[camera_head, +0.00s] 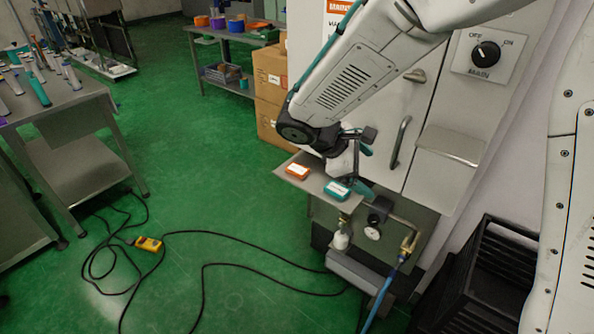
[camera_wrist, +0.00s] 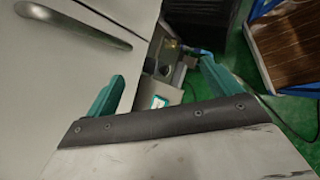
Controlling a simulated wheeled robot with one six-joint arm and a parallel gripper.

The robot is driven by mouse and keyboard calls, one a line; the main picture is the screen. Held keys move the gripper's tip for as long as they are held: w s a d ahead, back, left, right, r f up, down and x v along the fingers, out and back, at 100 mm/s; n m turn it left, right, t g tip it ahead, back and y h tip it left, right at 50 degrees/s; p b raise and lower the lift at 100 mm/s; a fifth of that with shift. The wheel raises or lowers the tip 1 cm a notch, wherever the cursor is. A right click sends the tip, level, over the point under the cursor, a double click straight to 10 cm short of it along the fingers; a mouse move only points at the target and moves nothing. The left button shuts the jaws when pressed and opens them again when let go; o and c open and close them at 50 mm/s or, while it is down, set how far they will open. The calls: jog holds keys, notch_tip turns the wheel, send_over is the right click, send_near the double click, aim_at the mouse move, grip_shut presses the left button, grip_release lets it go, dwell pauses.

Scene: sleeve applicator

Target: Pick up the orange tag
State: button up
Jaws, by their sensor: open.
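The orange tag (camera_head: 297,171) lies flat on the left part of a small metal shelf (camera_head: 313,183) on the front of the machine. A teal tag (camera_head: 337,190) lies on the same shelf, to its right. My gripper (camera_head: 362,170) is close to the shelf's right side, right of the orange tag and nearer the teal one. In the wrist view its teal fingers (camera_wrist: 165,84) are spread apart with nothing held between them. The teal tag (camera_wrist: 158,102) shows beyond them, between the fingers. The orange tag does not show in the wrist view.
The machine's cabinet door with a handle (camera_head: 399,143) stands behind my gripper. A gauge (camera_head: 372,233) and fittings hang below the shelf. A black crate (camera_head: 482,280) is at the lower right. A yellow pendant (camera_head: 148,244) and cables lie on the green floor.

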jog(key=w+a+f+n+t, duration=0.4)
jog(key=w+a+f+n, duration=0.15)
jog(key=w+a, duration=0.25)
jog(key=n+t+y, duration=0.1)
jog(key=n+t, duration=0.4)
jog(key=n, duration=0.4)
send_near(297, 168)
jog(key=shift+m, duration=0.25)
jog(key=x, duration=0.7)
jog(key=shift+w+d+f, duration=0.2)
jog(key=shift+w+f, duration=0.05)
jog(key=c, duration=1.1)
